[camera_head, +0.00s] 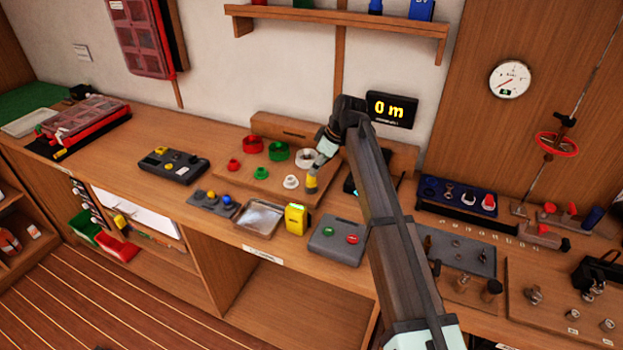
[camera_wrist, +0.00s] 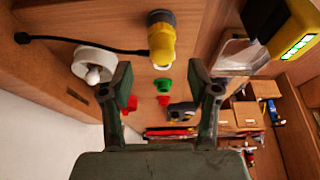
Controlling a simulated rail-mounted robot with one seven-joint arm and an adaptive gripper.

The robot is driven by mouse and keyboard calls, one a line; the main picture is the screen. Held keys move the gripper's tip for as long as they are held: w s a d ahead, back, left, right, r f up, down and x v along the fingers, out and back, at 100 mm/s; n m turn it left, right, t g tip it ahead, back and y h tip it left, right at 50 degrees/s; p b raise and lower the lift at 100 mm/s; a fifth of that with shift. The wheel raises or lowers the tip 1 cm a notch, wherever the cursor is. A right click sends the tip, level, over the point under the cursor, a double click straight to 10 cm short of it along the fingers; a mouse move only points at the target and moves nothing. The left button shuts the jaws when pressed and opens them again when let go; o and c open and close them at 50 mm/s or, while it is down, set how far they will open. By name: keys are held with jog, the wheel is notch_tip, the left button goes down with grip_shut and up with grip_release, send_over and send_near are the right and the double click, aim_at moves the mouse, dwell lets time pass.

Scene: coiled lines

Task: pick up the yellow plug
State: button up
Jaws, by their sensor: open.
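The yellow plug (camera_head: 311,184) stands out just below my gripper (camera_head: 325,152) in the head view, over the wooden board with the coils. In the wrist view the yellow plug (camera_wrist: 162,42) has a dark round end and a black cable running left past a white coil (camera_wrist: 93,62). My gripper (camera_wrist: 162,80) is open, with its two fingers apart and nothing held between them. The plug shows beyond the fingertips, towards the top of the wrist view. Whether a finger touches it I cannot tell.
Red and green coils (camera_head: 279,151) stand on the board left of the gripper. A yellow box (camera_head: 296,218), a metal tray (camera_head: 259,217) and a grey box with two buttons (camera_head: 336,240) line the front. A display reading 0 m (camera_head: 389,109) is behind.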

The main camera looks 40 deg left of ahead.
aim_at(311, 181)
jog(key=shift+p+x, duration=1.15)
jog(key=shift+x, duration=1.45)
jog(key=shift+s+r, duration=0.1)
jog(key=shift+s, duration=0.05)
grip_shut()
